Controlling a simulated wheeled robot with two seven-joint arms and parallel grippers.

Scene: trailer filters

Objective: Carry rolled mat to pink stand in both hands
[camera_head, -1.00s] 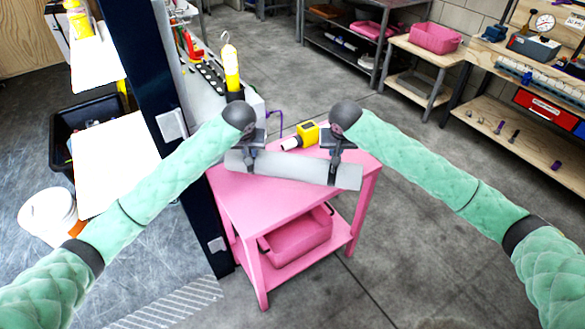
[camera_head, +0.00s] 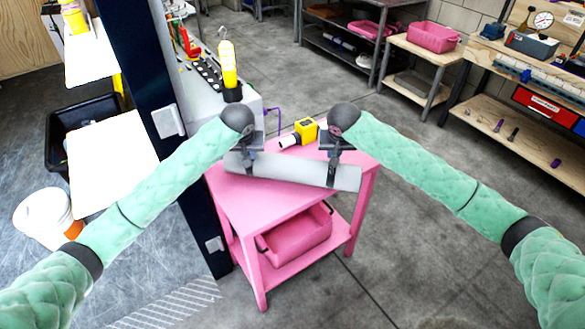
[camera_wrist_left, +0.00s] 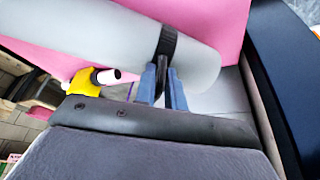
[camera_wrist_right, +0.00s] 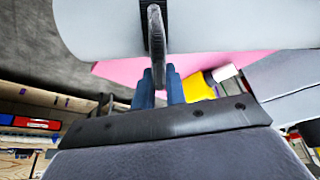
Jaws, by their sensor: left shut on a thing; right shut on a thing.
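The rolled mat (camera_head: 292,170) is a grey roll with dark straps, lying nearly level across both hands. My left gripper (camera_head: 247,163) is shut on the strap near its left end, and the right gripper (camera_head: 332,168) is shut on the strap near its right end. The left wrist view shows the mat (camera_wrist_left: 120,40) and its strap between the fingers (camera_wrist_left: 164,85). The right wrist view shows the mat (camera_wrist_right: 220,22) held likewise. The pink stand (camera_head: 255,212) is under the mat; whether the mat touches its top I cannot tell.
A yellow tool (camera_head: 306,130) lies on the stand's top behind the mat. A pink bin (camera_head: 295,240) sits on its lower shelf. A dark post (camera_head: 150,110) rises close at the stand's left. The floor right of the stand is clear.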

